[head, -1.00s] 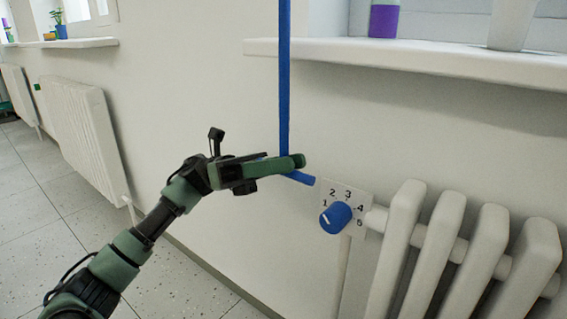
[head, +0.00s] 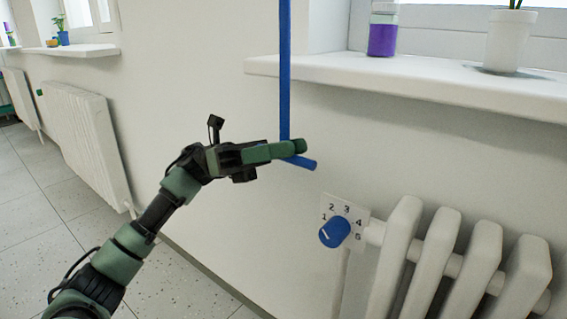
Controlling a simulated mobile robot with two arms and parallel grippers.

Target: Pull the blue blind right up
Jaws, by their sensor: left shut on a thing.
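The bar's right end sticks out past the fingertips. The blue blind itself is not in view, and neither is my right gripper.
A white radiator (head: 463,265) with a blue numbered knob (head: 335,232) stands below and right of the gripper. The white sill (head: 420,85) juts out above it, holding a purple-filled bottle (head: 382,38) and a white plant pot (head: 507,42). Another radiator (head: 85,135) is at left.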

